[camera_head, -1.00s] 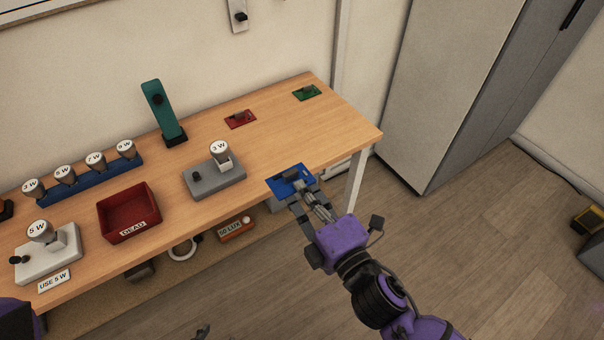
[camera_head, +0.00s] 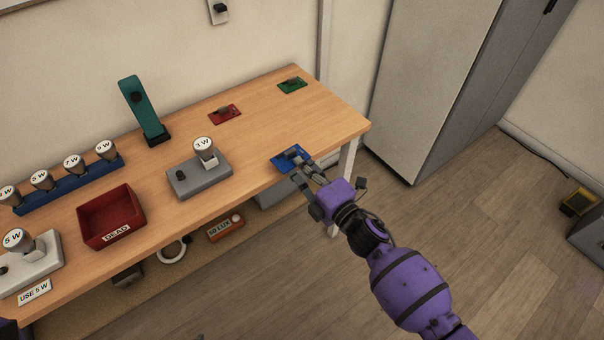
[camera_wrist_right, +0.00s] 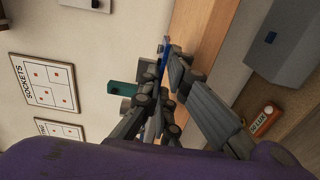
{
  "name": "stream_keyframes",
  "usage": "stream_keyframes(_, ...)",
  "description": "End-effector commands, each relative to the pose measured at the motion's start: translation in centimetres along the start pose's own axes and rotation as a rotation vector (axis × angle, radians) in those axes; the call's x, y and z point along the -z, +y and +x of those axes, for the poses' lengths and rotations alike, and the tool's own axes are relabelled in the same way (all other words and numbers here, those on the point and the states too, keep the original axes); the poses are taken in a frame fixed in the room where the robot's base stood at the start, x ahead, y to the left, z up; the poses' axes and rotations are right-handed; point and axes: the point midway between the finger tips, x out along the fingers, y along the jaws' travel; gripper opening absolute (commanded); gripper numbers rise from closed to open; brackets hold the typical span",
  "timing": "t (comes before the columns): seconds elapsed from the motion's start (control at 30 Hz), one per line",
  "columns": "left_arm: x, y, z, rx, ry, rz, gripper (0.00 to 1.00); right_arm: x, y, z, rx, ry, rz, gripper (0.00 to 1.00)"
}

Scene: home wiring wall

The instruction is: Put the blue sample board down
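The blue sample board (camera_head: 279,161) is in the head view over the front edge area of the wooden table (camera_head: 255,140), right of the grey lamp base. In the right wrist view it shows edge-on as a thin blue strip (camera_wrist_right: 165,54) between the fingers. My right gripper (camera_head: 303,168) reaches in from the front right and is shut on the board. Its fingers (camera_wrist_right: 160,92) partly cover the board. I cannot tell whether the board touches the tabletop. My left gripper is out of view.
A red board (camera_head: 225,115) and a green board (camera_head: 292,85) lie farther back. The grey base (camera_head: 200,180) with a 3 W lamp stands left of the blue board, near a teal stand (camera_head: 140,105) and red bin (camera_head: 111,216). Bare tabletop lies to the right.

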Motion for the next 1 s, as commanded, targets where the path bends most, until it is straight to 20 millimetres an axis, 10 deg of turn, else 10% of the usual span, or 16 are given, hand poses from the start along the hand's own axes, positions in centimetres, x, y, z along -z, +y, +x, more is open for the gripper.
stream_keyframes(0.6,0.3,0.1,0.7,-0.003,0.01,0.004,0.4,0.1,-3.5,0.0,0.002,0.0,0.001,0.0)
stream_keyframes(0.77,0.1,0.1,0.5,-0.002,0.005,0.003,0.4,0.0,-3.4,0.0,0.001,0.0,0.0,0.22)
stream_keyframes(1.0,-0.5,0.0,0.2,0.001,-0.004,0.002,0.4,0.0,-3.4,0.0,0.001,0.0,0.0,0.23)
